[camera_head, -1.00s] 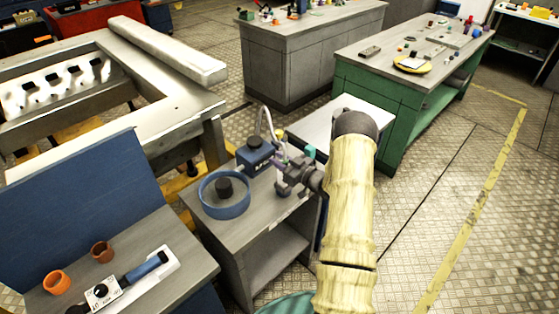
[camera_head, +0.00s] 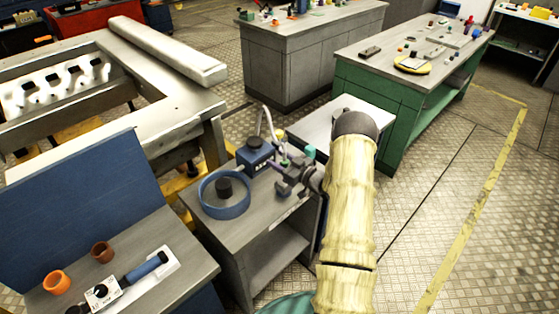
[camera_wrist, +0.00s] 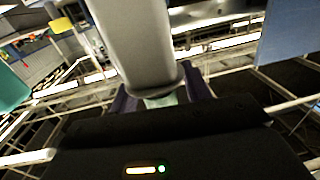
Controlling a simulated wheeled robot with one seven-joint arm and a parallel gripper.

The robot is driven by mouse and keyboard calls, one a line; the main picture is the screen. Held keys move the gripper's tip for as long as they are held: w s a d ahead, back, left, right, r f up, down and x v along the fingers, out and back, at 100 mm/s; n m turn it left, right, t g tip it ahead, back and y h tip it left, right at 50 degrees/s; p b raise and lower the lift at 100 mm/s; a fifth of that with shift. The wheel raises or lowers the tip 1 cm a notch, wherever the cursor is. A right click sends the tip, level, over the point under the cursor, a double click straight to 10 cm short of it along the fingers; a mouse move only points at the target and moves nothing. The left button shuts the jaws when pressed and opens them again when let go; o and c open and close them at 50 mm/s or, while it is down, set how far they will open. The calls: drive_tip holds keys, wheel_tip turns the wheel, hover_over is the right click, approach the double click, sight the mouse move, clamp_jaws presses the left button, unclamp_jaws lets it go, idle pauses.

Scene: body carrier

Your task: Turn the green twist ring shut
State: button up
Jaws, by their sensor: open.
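In the wrist view a pale green part (camera_wrist: 160,101), which looks like the twist ring, shows below the end of a thick grey cylinder (camera_wrist: 145,45). My gripper (camera_wrist: 160,95) has its two dark purple fingers apart, one on each side of that green part. I cannot tell whether they touch it. In the head view my gripper (camera_head: 281,174) is over the back right of the small grey bench (camera_head: 240,232), beside a blue box-shaped device (camera_head: 255,155).
A blue round tray (camera_head: 226,210) with a dark knob stands left of my gripper. A teal piece (camera_head: 310,152) is close behind it, and a curved grey pipe (camera_head: 268,120) rises by the blue device. A light-topped table (camera_head: 318,122) stands behind.

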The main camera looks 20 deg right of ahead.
drive_tip(key=shift+s+d, duration=0.1)
drive_tip(key=b+v, duration=0.5)
drive_tip(key=v, duration=1.2)
drive_tip(key=shift+d+f+b, duration=0.1)
drive_tip(key=shift+f+b, duration=0.05)
drive_tip(key=shift+b, duration=0.25)
drive_tip(key=b, duration=0.3)
drive_tip(key=f+b, duration=0.1)
drive_tip(key=b, duration=0.3)
drive_tip(key=shift+s+d, duration=0.15)
drive_tip(key=shift+r+b, duration=0.15)
drive_tip(key=shift+b, duration=0.65)
